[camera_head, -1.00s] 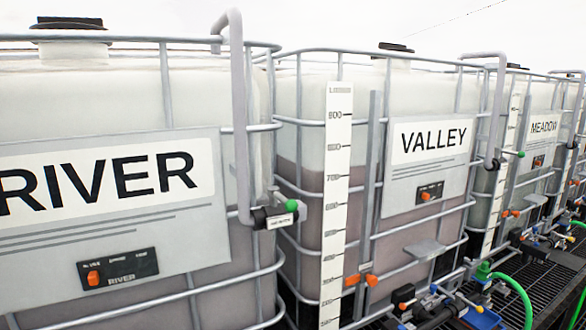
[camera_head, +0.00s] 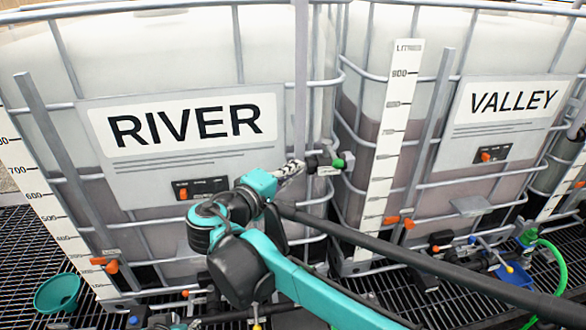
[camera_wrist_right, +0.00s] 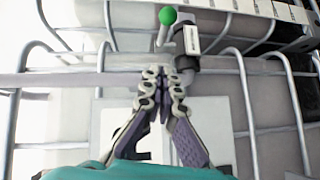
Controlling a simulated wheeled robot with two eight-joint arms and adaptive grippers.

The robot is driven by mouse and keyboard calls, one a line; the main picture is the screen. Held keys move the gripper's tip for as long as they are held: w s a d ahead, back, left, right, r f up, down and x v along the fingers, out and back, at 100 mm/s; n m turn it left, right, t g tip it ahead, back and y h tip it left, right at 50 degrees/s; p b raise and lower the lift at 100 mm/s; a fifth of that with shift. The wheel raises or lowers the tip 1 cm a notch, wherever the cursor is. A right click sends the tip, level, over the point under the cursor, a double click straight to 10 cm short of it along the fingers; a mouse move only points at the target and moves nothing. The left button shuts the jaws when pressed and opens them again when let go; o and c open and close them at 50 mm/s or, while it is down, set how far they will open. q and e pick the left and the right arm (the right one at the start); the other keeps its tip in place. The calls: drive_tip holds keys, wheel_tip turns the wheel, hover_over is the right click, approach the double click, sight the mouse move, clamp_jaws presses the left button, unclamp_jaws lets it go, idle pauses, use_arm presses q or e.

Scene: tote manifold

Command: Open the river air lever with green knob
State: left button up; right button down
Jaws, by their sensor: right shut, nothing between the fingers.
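The green knob (camera_head: 339,163) sits at the end of a short lever on the air valve (camera_head: 318,161), at the right edge of the RIVER tank (camera_head: 205,138). In the right wrist view the green knob (camera_wrist_right: 167,15) tops a thin pale lever, beside the valve's white label (camera_wrist_right: 192,39). My right gripper (camera_head: 298,168) is just left of the valve in the head view. In the wrist view its fingertips (camera_wrist_right: 165,73) are together and empty, below the lever and apart from the knob. My left gripper is not in view.
A grey vertical pipe (camera_head: 301,80) runs above the valve. Metal cage bars (camera_head: 238,45) surround the tank. The VALLEY tank (camera_head: 480,120) stands to the right with a litre scale (camera_head: 393,140). A teal bowl (camera_head: 57,292) lies on the grating at lower left.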

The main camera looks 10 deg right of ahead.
sight(332, 154)
drive_tip(key=w+d+f+p, duration=0.1)
drive_tip(key=w+d, duration=0.3)
drive_tip(key=d, duration=0.4)
drive_tip(key=shift+f+p, duration=0.25)
drive_tip(key=shift+p, duration=0.05)
drive_tip(key=shift+w+a, duration=0.1)
drive_tip(key=shift+w, duration=0.05)
